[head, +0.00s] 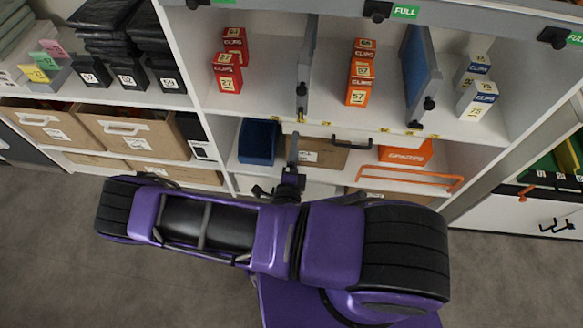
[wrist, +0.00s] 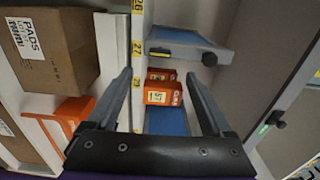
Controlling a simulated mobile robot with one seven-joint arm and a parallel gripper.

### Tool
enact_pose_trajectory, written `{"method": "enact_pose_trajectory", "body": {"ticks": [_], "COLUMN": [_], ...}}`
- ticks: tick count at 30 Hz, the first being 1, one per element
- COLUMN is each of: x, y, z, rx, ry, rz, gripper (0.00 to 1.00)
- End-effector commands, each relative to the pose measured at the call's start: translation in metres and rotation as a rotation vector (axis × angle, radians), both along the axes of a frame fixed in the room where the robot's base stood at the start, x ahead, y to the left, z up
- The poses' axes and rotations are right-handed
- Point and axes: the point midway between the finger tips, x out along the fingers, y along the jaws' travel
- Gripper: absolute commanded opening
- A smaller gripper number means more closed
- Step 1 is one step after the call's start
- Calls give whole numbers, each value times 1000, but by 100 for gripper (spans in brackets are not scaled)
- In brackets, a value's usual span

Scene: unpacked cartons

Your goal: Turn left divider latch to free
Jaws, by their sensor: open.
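The left divider (head: 306,60) is a grey upright panel on the upper shelf, with a black knob-like latch (head: 301,89) on its front edge. In the wrist view the divider (wrist: 187,39) lies across the upper middle, with its black latch (wrist: 209,59) facing me. I cannot read the latch's setting. My gripper (head: 293,150) is below the shelf edge, under the left divider, and does not touch the latch. In the wrist view my gripper (wrist: 160,75) is open and empty, its fingers spread in front of orange boxes (wrist: 160,95).
A right divider (head: 419,70) with a blue face stands beyond the orange clip boxes (head: 360,75). Red boxes (head: 229,65) stand left. A grey rail (head: 340,8) with black knobs and green FULL labels crosses above.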

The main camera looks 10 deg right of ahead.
Motion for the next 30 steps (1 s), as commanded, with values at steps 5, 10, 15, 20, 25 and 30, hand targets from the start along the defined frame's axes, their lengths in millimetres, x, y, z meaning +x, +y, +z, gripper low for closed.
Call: {"method": "enact_pose_trajectory", "body": {"ticks": [5, 10, 15, 20, 25, 30], "x": [-37, -59, -67, -68, -67, -67], "y": [13, 20, 22, 22, 22, 22], "z": [-1, 0, 0, 0, 0, 0], "rx": [2, 1, 0, 0, 0, 1], "ry": [2, 1, -1, -1, -1, -1], "rz": [3, 1, 1, 1, 0, 0], "gripper": [85, 85, 85, 85, 85, 85]}}
